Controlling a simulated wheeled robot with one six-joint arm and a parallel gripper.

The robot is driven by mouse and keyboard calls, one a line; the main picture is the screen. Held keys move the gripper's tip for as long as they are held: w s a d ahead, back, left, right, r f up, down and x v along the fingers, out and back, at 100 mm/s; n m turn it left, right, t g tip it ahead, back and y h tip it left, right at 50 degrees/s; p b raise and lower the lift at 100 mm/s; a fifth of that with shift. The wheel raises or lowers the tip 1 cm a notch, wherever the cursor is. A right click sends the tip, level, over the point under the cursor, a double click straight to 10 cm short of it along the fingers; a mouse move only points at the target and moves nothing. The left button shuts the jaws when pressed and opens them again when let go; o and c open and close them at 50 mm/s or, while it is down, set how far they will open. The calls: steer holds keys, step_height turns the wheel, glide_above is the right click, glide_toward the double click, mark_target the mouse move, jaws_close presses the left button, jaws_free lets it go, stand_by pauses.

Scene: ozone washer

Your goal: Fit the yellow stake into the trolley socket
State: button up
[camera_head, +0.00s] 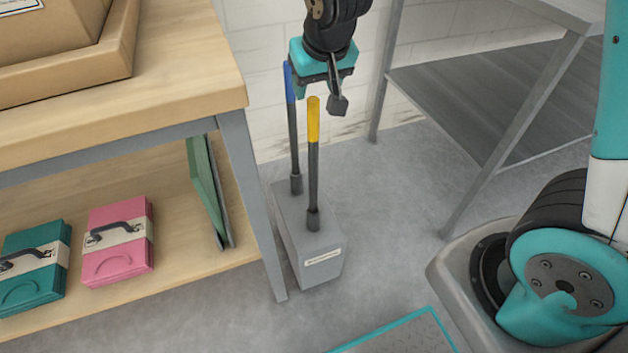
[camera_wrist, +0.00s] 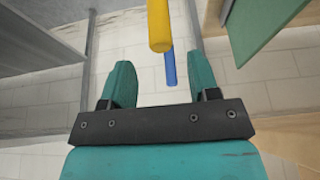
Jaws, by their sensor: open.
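The yellow stake (camera_head: 313,123) stands upright in a grey block (camera_head: 313,250) on the floor, with a yellow top and a dark shaft. In the wrist view the yellow end (camera_wrist: 159,25) shows ahead of and between the fingertips, not held. My gripper (camera_wrist: 160,88) has its two teal fingers apart and empty. In the head view my gripper (camera_head: 303,86) is above the block, close to the stake tops, its fingers partly hidden. I cannot make out the trolley socket; only a teal-edged grey surface (camera_head: 395,335) shows at the bottom.
A blue-topped stake (camera_head: 290,85) stands just behind the yellow one and also shows in the wrist view (camera_wrist: 168,68). A wooden bench (camera_head: 180,85) with a grey leg (camera_head: 253,200) is close on the left. A grey shelf (camera_head: 490,90) stands at right. Floor between is clear.

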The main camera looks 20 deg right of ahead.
mark_target(313, 98)
steer(key=b+x, duration=0.1)
steer(key=x, duration=0.5)
steer(key=shift+s+a+f+b, duration=0.1)
steer(key=shift+f+b, duration=0.15)
steer(key=shift+b, duration=0.1)
steer(key=shift+c, duration=0.4)
jaws_close()
